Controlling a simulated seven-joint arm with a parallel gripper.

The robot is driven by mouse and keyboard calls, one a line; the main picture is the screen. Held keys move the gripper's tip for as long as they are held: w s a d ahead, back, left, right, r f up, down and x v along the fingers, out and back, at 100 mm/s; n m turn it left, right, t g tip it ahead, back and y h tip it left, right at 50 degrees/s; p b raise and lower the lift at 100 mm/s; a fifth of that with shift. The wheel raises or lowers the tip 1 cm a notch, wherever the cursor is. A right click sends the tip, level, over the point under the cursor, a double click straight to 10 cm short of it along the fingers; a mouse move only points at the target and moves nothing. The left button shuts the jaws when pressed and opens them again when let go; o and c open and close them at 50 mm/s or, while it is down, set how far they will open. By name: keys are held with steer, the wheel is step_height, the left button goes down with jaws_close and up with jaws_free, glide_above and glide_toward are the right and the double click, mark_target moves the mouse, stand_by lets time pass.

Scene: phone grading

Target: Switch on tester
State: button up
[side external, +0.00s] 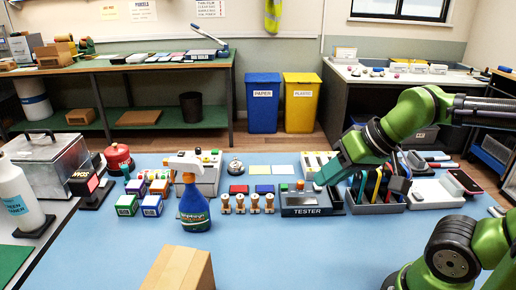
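The tester (305,211) is a dark grey box with a white "TESTER" label on its front, standing right of centre on the blue table. A lighter panel shows on its top, and a small orange-red part sticks up at its back left. My gripper (321,182) reaches down from the right, its teal end just above or at the tester's back right corner. I cannot tell whether it touches. The fingers are too small and merged to show whether they are open or shut. The gripper hides part of the tester's back right.
A grey organiser (375,205) with upright tools stands close right of the tester. Several small brass-and-white pieces (254,204) stand to its left. The blue table (300,255) in front of the tester is clear.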

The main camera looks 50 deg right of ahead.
steer(key=w+d+m, duration=0.1)
steer(key=w+d+f+m+g, duration=0.1)
steer(key=w+d, duration=0.1)
steer(key=w+d+m+g, duration=0.1)
steer(key=w, duration=0.1)
steer(key=shift+w+d+f, duration=0.25)
steer(key=shift+d+f, duration=0.1)
steer(key=shift+f, duration=0.05)
jaws_close()
steer(key=w+d+f+m+g, duration=0.1)
steer(key=w+d+m+g, duration=0.2)
steer(key=w+d+m, duration=0.2)
steer(key=w+d+f+m+g, duration=0.2)
steer(key=w+d+m, duration=0.3)
steer(key=d+m, duration=0.7)
steer(key=shift+d+f+m+g+h, duration=0.25)
steer(key=shift+m+g+h, duration=0.25)
steer(key=shift+m, duration=0.9)
